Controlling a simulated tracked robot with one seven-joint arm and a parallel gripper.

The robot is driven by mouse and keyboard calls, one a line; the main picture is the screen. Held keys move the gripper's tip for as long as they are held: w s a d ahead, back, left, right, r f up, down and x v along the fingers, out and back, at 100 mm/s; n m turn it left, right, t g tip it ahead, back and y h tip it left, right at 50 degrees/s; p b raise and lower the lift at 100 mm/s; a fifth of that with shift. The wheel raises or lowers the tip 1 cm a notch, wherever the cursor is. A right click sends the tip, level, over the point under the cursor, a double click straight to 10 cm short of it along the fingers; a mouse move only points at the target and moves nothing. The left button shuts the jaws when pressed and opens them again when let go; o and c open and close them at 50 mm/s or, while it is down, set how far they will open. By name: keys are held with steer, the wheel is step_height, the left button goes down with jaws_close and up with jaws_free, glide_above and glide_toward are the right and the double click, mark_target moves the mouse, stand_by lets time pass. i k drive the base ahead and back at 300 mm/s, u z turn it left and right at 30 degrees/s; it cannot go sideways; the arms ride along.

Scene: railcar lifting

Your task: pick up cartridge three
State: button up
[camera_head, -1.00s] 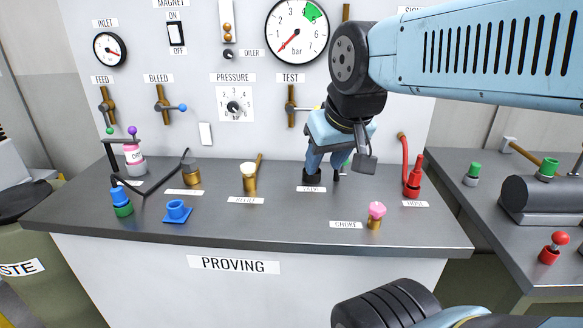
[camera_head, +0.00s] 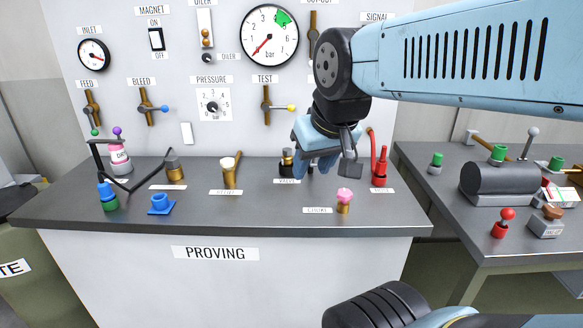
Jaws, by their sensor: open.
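No part carries a readable "cartridge three" mark, so I cannot tell which one it is. My gripper (camera_head: 313,165) hangs open over the back right of the PROVING bench (camera_head: 130,218). A small black and brass part (camera_head: 287,158) stands upright behind the VALVE label, just left of the fingers. I cannot tell whether they touch. A pink-topped brass part (camera_head: 344,200) stands in front, by the CHOKE label. A white-topped brass part (camera_head: 229,172) and a brown-capped brass part (camera_head: 174,168) stand further left.
A red hose fitting (camera_head: 380,168) stands right of my gripper. On the left are a blue and green part (camera_head: 107,196), a blue socket (camera_head: 161,204) and a pink and white bottle (camera_head: 119,157). The gauge panel (camera_head: 187,95) rises behind. A side bench (camera_head: 455,210) stands right.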

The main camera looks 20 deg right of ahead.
mark_target(287, 159)
steer(key=k, duration=1.2)
steer(key=z, duration=0.45)
steer(key=i, duration=1.5)
